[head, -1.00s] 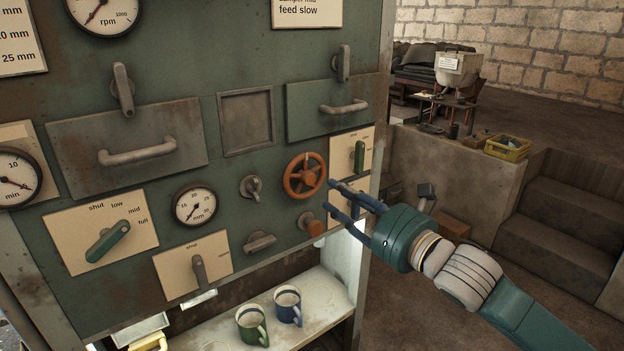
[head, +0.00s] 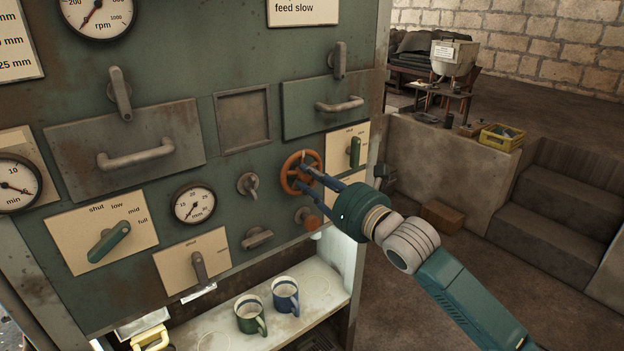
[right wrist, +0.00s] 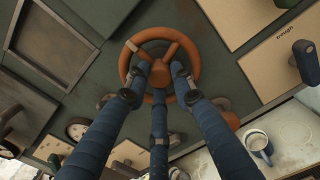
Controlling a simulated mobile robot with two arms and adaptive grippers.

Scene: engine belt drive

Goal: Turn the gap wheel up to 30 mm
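The gap wheel (head: 302,172) is an orange handwheel on the green panel, and it also shows in the right wrist view (right wrist: 160,46). My right gripper (head: 302,179) is at the wheel from the front right. In the right wrist view, its blue fingers (right wrist: 160,80) are spread around the hub, with the tips at the spokes and rim. I see no clear grip; whether the tips touch is unclear. The mm dial (head: 194,204) is left of the wheel; its dark needle points to the lower left, at the low end. My left gripper is out of view.
A small grey knob (head: 248,184) is left of the wheel. An orange knob (head: 312,220) is just below it, and a green lever (head: 355,152) is to its right. Green (head: 250,317) and blue (head: 286,296) mugs stand on the shelf (head: 330,287) below.

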